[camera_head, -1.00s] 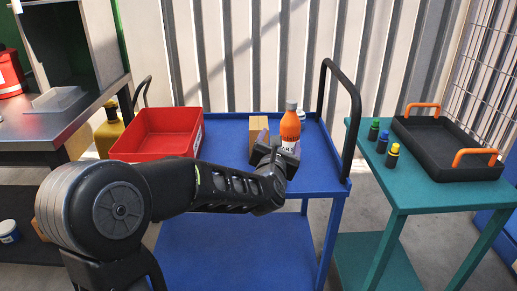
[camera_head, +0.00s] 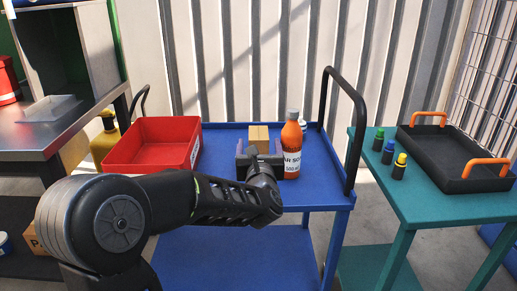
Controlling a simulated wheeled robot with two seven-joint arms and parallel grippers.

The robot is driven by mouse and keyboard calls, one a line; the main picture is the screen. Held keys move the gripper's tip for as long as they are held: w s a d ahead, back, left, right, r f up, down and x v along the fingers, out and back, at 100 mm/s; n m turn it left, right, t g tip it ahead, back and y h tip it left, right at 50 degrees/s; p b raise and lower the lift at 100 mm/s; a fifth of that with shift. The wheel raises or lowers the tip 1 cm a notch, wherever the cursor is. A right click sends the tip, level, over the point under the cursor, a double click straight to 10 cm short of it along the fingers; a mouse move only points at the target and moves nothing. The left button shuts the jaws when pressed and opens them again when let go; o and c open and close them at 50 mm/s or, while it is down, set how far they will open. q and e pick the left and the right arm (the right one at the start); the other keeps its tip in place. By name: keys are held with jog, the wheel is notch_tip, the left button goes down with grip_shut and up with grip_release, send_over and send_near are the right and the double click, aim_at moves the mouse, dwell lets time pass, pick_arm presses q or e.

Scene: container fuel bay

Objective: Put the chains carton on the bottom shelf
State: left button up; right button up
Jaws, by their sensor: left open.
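A small brown carton (camera_head: 259,135) stands on the top deck of the blue cart (camera_head: 225,140). No label on it can be read from here, so I cannot confirm it is the chains carton. My left gripper (camera_head: 260,152) is open and empty, just in front of the carton. Its two fingers point toward the carton and hide its lower part; I cannot tell whether they touch it. The cart's bottom shelf (camera_head: 235,255) shows below, with its visible part bare. My right gripper is not in view.
An orange bottle (camera_head: 292,150) stands close to the right of my gripper. A red bin (camera_head: 150,148) is on the cart's left. A green cart (camera_head: 430,200) at right holds a black tray (camera_head: 455,160) and small bottles. Another carton (camera_head: 34,238) sits low at left.

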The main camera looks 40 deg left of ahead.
aim_at(259, 132)
pick_arm(q)
jog(key=shift+x, duration=1.3)
jog(key=shift+x, duration=2.6)
grip_shut()
